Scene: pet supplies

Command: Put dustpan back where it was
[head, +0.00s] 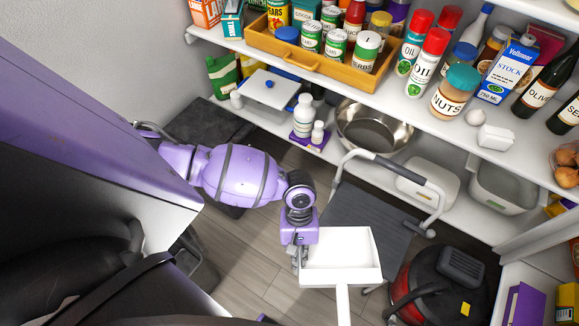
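The white dustpan (343,262) is a shallow rectangular pan at the lower middle of the head view. Its open hollow faces up, and its handle (343,306) runs down out of the picture. My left gripper (298,260) points down at the pan's left side wall. Its fingers look closed on that wall, though the contact is partly hidden. The pan overlaps the dark step stool in the picture; its height above the floor is hard to tell. My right gripper is not in view.
A dark step stool (366,218) with a grey frame stands just behind the dustpan. A red and black vacuum cleaner (437,291) is at right. Shelves behind hold a metal bowl (374,129), a wooden tray (288,56) of cans, and bottles. Wooden floor (240,262) lies clear at left.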

